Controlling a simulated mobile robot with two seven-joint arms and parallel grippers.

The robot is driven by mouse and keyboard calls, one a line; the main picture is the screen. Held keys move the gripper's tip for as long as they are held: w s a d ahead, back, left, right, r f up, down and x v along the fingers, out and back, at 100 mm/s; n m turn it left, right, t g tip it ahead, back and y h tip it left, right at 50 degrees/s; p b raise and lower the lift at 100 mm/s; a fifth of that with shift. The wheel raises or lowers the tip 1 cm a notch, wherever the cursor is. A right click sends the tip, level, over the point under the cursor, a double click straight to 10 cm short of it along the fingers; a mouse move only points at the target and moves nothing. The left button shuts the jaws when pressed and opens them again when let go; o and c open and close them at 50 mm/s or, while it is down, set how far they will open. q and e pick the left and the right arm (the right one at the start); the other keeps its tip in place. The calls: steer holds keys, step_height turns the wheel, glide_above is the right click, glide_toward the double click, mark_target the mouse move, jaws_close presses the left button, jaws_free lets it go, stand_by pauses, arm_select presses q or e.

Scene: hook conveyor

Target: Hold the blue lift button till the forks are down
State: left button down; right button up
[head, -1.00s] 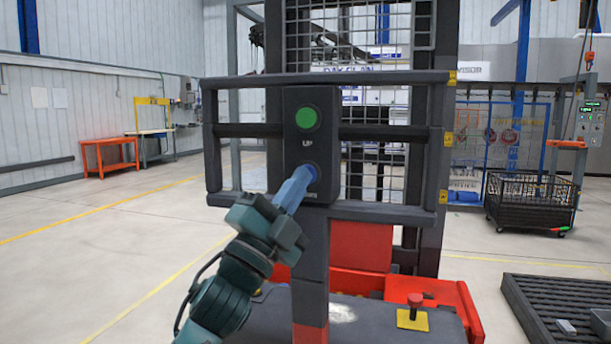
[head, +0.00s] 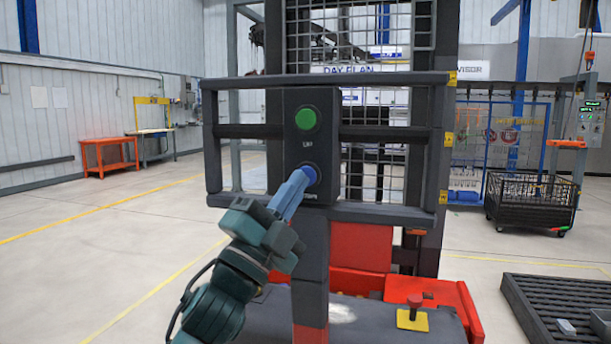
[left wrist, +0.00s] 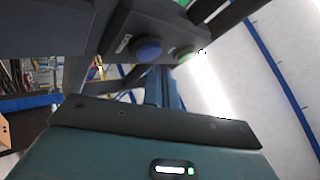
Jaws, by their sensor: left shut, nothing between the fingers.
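The blue lift button (head: 310,174) sits low on a dark upright control box (head: 330,150), below a green button (head: 306,119). My left gripper (head: 301,179) is shut and empty. Its blue fingers point up at the blue button, with the tips at its lower left edge in the head view. In the left wrist view the blue button (left wrist: 148,49) is plainly visible just beyond the fingertips (left wrist: 158,72); I cannot tell whether they touch it. The forks cannot be made out behind the box and mast (head: 423,140). My right gripper is not in view.
Dark rails (head: 390,212) flank the box on both sides. A red emergency knob (head: 414,300) on a yellow plate stands on the truck's body below. A wire basket (head: 530,200) and a dark slatted pallet (head: 560,305) are at the right.

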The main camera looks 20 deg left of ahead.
arm_select(q)
steer(key=shift+s, duration=0.15)
steer(key=s, duration=0.5)
steer(key=shift+a+p, duration=0.1)
steer(key=shift+p, duration=0.25)
steer(key=shift+w, duration=0.1)
stand_by(0.5)
